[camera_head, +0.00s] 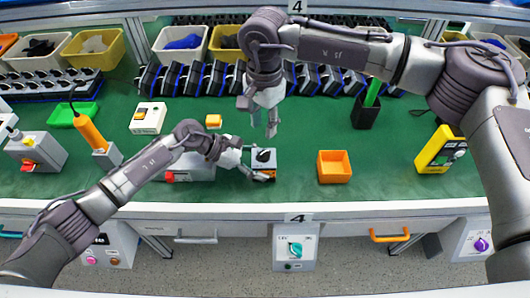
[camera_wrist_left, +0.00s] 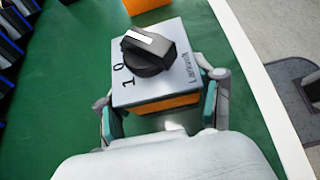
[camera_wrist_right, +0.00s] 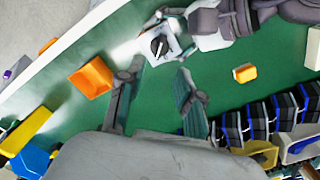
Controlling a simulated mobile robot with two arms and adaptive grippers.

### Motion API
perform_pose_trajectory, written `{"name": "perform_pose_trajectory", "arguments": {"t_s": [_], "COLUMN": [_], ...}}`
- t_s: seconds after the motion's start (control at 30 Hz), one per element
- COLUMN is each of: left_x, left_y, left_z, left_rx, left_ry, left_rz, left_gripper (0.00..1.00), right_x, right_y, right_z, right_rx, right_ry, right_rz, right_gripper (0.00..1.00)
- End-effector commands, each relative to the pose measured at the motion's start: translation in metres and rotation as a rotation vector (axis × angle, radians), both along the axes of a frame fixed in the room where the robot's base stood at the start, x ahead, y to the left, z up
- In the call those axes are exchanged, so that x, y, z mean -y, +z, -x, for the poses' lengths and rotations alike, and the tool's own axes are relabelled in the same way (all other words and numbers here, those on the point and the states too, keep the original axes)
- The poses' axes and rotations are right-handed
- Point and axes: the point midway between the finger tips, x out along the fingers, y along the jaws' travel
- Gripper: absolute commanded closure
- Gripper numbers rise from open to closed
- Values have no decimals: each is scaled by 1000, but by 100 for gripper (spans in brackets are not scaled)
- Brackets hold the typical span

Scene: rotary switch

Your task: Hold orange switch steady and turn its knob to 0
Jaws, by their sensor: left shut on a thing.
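The orange switch (camera_head: 263,167) has a grey-white top, an orange body and a black knob (camera_wrist_left: 148,52). It sits near the front edge of the green table. In the left wrist view, "0" and "1" are printed left of the knob, and the knob's white mark is at its upper-left end, away from the "0". My left gripper (camera_head: 258,174) is shut on the switch, one finger on each side. My right gripper (camera_head: 259,122) is open and empty, behind and above the switch. The right wrist view also shows the switch (camera_wrist_right: 160,45) beyond its parted fingers.
An orange open box (camera_head: 334,167) stands right of the switch. A grey box with a red button (camera_head: 190,170) is at its left. A small orange block (camera_head: 213,121) lies behind. A yellow meter (camera_head: 440,150) stands far right. Green table is clear between them.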

Motion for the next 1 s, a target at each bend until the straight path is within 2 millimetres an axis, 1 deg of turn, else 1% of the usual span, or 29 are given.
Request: {"name": "perform_pose_trajectory", "arguments": {"t_s": [0.17,0.5,0.6,0.8,1.0], "left_x": [0,1,1,1,1], "left_y": [0,0,0,0,0], "left_z": [0,0,0,0,0], "left_rx": [-1,-1,-1,-1,-1], "left_ry": [-1,-1,-1,-1,-1], "left_rz": [0,1,0,0,0], "left_gripper": [70,70,70,70,70], "right_x": [1,1,1,1,1], "right_y": [-13,-61,-73,-87,-90], "right_z": [1,1,1,0,0], "right_rx": [8,6,6,6,7], "right_ry": [12,9,9,8,9], "right_rz": [18,16,14,13,13], "right_gripper": [65,65,65,65,65]}}
